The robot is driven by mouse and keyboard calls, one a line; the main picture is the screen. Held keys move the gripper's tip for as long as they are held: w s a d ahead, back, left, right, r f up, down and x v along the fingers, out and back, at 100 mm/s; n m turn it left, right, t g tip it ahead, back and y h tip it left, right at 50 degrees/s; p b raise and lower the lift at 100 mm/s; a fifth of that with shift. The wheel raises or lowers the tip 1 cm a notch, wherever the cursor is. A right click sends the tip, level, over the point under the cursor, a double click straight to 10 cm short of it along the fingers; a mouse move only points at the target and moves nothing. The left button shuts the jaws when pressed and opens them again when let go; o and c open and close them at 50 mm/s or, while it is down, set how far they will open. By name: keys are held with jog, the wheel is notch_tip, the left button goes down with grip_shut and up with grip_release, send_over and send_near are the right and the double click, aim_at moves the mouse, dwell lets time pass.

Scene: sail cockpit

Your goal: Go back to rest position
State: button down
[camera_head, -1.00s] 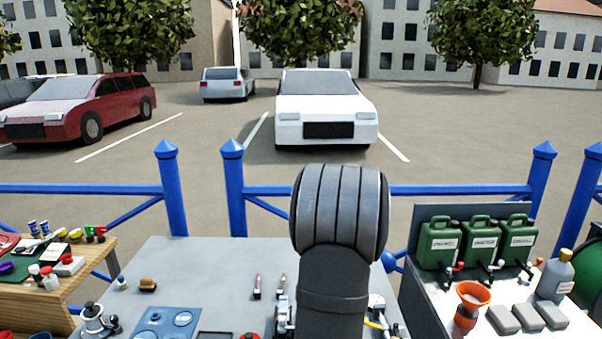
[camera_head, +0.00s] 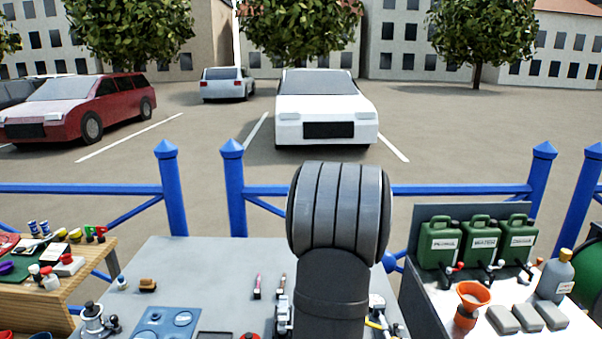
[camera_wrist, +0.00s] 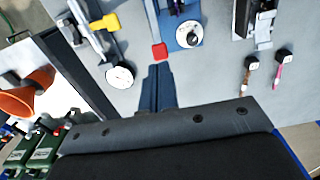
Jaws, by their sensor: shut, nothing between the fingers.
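My gripper (camera_wrist: 158,85) shows in the wrist view with its two dark fingers together and nothing between them. It is over the grey table (camera_wrist: 215,75). Just beyond the fingertips is a small red piece (camera_wrist: 159,51), beside a blue device with a white dial (camera_wrist: 189,34). I cannot tell whether the fingers touch the red piece. In the head view my arm stands upright in the middle, and my gripper is hidden there.
The grey table (camera_head: 215,265) holds a winch (camera_head: 93,318), a blue panel (camera_head: 165,322) and two small upright tools (camera_head: 257,287). At right, a bench carries green canisters (camera_head: 480,240), an orange funnel (camera_head: 472,298) and a grey bottle (camera_head: 555,277). A wooden table (camera_head: 95,262) stands left.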

jog(key=shift+f, duration=0.1)
jog(key=shift+f, duration=1.45)
jog(key=c, duration=1)
grip_release()
jog(key=shift+r, duration=0.1)
jog(key=o, duration=1)
jog(key=s+r, duration=0.1)
jog(key=s+a+r, duration=0.1)
jog(key=r, duration=0.1)
jog(key=s+r, duration=0.1)
jog(key=s, duration=0.1)
jog(key=shift+a+r, duration=0.15)
jog(key=shift+a, duration=0.1)
jog(key=s+a+r, duration=0.2)
jog(key=s+r, duration=0.3)
jog(key=s, duration=0.2)
notch_tip(320, 180, down, 10)
jog(key=shift+a, duration=0.1)
notch_tip(320, 180, up, 10)
